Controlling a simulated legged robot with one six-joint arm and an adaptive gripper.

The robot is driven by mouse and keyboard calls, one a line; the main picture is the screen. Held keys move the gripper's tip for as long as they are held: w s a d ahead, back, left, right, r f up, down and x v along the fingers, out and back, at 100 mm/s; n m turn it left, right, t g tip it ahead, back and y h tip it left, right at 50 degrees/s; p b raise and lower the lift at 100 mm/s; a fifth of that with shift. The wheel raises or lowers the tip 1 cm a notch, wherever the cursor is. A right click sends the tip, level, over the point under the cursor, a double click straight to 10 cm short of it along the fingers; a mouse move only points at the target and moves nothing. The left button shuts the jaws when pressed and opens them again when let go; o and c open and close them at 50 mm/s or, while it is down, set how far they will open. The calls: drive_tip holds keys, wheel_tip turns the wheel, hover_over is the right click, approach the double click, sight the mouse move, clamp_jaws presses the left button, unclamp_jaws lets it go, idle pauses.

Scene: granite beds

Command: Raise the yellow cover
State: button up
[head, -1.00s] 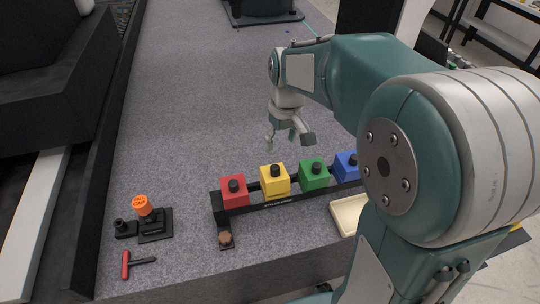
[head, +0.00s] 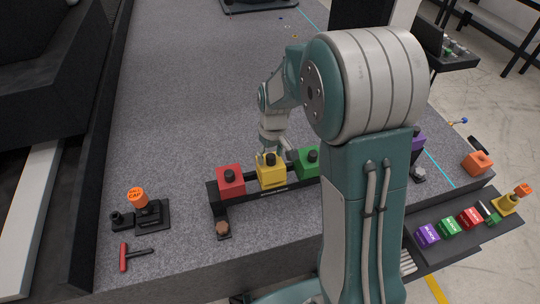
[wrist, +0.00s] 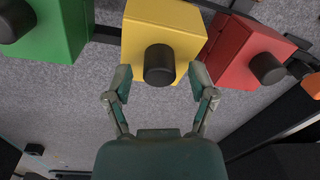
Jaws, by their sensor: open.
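The yellow cover (head: 270,172) is a box with a black knob on it, sitting in a black rack between a red cover (head: 231,180) and a green cover (head: 307,163). In the wrist view the yellow cover (wrist: 163,28) is at the top middle, its black knob (wrist: 159,65) pointing toward the camera. My gripper (wrist: 161,82) is open, with one finger on either side of the knob. I cannot tell whether the fingers touch it.
The red cover (wrist: 238,50) and green cover (wrist: 50,30) flank the yellow one closely. An orange-topped black fixture (head: 138,198) and a red-handled tool (head: 124,256) lie at left. An orange block (head: 477,163) sits at right.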

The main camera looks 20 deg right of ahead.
drive_tip(key=shift+f, duration=0.3)
clamp_jaws()
